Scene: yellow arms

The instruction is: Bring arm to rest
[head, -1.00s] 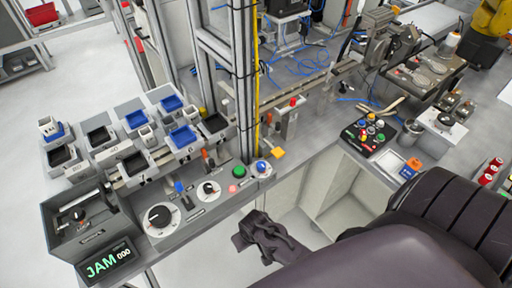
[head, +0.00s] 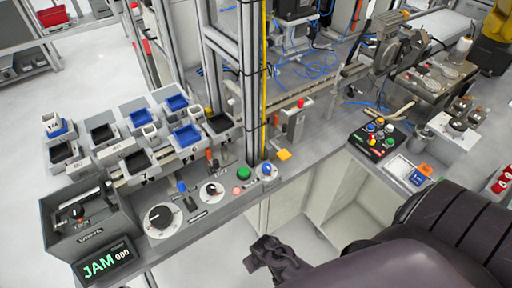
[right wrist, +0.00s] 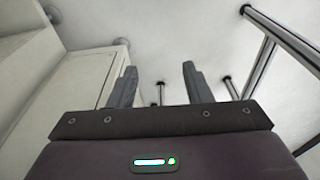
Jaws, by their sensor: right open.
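My right arm comes in from the lower right of the head view, large and dark purple. Its gripper (head: 265,256) hangs low at the bottom middle, in front of the grey workbench and apart from it. In the right wrist view the two fingers (right wrist: 159,68) stand apart with nothing between them. Pale floor and a white cabinet side show beyond. My left gripper is not in view.
The control panel with a black dial (head: 160,217), a green button (head: 244,173) and a JAM display (head: 103,262) is on the left. Parts bins (head: 187,134) stand behind it. A black button box (head: 377,137) sits on the right bench. Metal legs (right wrist: 285,38) show in the wrist view.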

